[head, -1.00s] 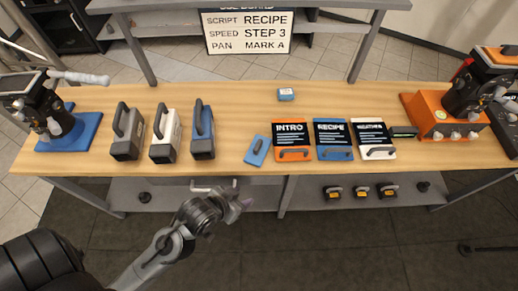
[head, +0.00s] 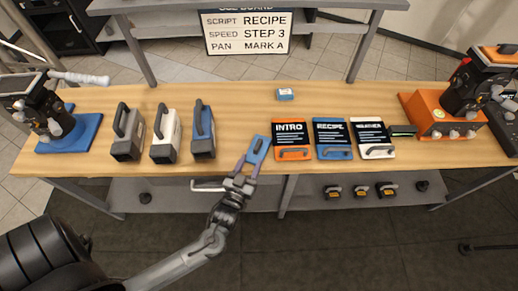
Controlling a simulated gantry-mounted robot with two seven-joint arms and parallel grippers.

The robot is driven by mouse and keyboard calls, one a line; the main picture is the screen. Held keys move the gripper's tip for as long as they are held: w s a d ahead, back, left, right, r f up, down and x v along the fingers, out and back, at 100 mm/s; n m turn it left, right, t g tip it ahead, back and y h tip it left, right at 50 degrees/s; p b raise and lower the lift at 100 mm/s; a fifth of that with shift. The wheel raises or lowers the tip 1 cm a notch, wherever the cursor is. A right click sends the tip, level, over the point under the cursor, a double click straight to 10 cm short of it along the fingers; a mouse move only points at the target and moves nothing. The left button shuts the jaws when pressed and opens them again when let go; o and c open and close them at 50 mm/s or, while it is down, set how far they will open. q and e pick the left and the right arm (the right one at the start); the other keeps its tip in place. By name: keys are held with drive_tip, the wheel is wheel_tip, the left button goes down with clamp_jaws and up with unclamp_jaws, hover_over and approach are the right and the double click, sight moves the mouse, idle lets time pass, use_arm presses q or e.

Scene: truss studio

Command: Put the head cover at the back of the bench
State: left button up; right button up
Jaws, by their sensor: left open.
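A small flat blue slab with a dark grip (head: 258,146) lies tilted on the bench (head: 230,105), near its front edge in the middle. It is probably the head cover, but no label on it can be read. My left gripper (head: 247,167) is open at the near end of this slab, with its fingers reaching over the bench's front edge. I cannot tell whether the fingers touch the slab. My right gripper is not in view.
Grey, white and blue cases (head: 203,133) stand left of the slab. The INTRO card (head: 291,134), RECIPE card (head: 332,131) and WEATHER card (head: 371,131) lie to its right. A blue-based device (head: 80,135) and an orange one (head: 432,113) stand at the ends. The back middle-left is clear.

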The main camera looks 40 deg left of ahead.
sight(255, 151)
use_arm(q)
drive_tip(key=shift+b+x, duration=0.6)
drive_tip(key=shift+x, duration=3.35)
drive_tip(key=shift+s+a+f, duration=0.1)
drive_tip(key=shift+c, duration=0.2)
clamp_jaws()
